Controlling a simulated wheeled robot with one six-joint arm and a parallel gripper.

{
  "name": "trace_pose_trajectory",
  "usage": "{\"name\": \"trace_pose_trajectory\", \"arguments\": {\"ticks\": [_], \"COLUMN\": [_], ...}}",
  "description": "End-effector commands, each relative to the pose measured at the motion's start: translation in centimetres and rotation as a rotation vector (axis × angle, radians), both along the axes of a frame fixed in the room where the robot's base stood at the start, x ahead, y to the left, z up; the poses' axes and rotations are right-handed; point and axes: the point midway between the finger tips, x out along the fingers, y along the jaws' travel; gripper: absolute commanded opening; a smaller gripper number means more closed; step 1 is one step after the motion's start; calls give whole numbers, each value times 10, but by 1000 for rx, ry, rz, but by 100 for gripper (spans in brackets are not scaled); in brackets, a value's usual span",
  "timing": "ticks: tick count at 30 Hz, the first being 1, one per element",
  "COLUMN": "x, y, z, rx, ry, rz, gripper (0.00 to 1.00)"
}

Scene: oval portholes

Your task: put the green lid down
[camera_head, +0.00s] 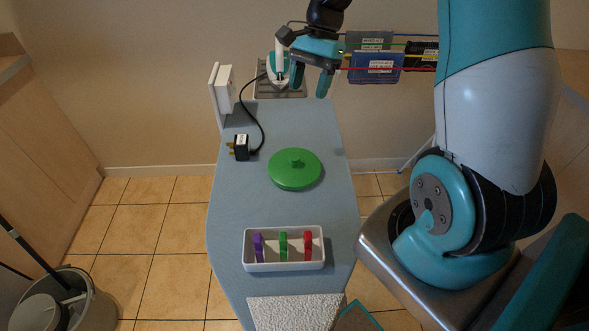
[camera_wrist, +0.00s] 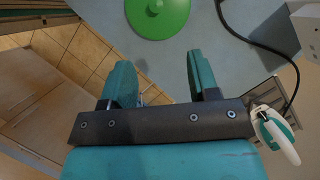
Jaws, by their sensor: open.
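The green lid (camera_head: 295,169) lies flat on the blue-grey board, knob up, around its middle. It also shows at the top of the wrist view (camera_wrist: 158,15), partly cut off by the frame edge. My gripper (camera_head: 309,86) is open and empty, above the far end of the board and apart from the lid. In the wrist view its two teal fingers (camera_wrist: 160,75) stand apart with nothing between them.
A white tray (camera_head: 284,267) with purple, green and red pieces stands nearer on the ironing-board-like surface (camera_head: 237,200). A black plug (camera_head: 241,147) with a cable lies left of the lid. An iron (camera_head: 277,70) stands at the far end. Labelled items hang behind, at right.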

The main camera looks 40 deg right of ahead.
Motion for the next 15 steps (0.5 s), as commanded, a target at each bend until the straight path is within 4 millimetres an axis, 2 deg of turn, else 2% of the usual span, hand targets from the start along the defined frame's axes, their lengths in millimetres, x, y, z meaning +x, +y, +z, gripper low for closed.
{"name": "trace_pose_trajectory", "arguments": {"ticks": [2, 15], "x": [-1, -15], "y": [1, 35], "z": [-10, -95], "rx": [1, 0], "ry": [12, 14], "rz": [-17, -12], "gripper": [55, 55]}}
